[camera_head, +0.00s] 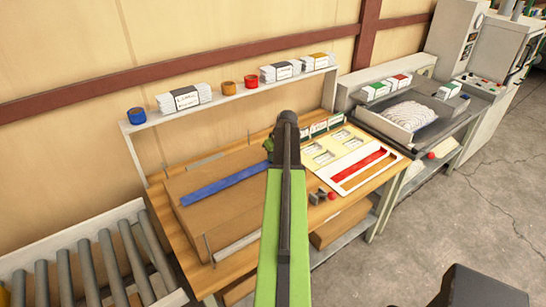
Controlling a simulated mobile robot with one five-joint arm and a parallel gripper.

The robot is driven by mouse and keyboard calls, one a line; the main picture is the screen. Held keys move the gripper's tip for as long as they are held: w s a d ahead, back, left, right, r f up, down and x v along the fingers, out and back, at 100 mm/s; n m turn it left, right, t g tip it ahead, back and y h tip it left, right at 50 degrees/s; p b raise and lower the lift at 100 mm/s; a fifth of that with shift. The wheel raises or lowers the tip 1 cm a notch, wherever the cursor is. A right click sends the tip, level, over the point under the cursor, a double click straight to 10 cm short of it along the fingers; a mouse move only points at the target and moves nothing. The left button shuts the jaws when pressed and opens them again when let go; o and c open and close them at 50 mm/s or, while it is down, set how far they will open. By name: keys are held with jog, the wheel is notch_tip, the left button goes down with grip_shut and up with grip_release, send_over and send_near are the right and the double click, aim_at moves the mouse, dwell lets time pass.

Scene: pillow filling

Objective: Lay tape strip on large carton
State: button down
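A large brown carton (240,203) lies flat on the wooden workbench, left of my arm. A long blue tape strip (215,184) is over its top; whether it touches the carton all along cannot be told. The strip's right end meets the dark end of my arm. My gripper (269,147) is mostly hidden behind the arm, so its fingers and any hold on the strip do not show. A red tape strip (358,166) and an orange tape strip (371,173) lie in a white tray (338,185) on the right of the bench.
A shelf (222,98) behind the bench holds a blue tape roll (136,115), orange and red rolls, and white packs. Thin upright posts stand by the carton. A roller conveyor (85,268) is at left. A machine with white filling (408,115) stands at right.

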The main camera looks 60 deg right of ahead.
jog(key=shift+f+b, duration=0.35)
jog(key=shift+f, duration=0.05)
jog(key=c, duration=1.6)
grip_release()
jog(key=shift+r, duration=0.1)
notch_tip(320, 180, up, 7)
jog(key=p, duration=0.7)
jog(key=shift+w, duration=0.1)
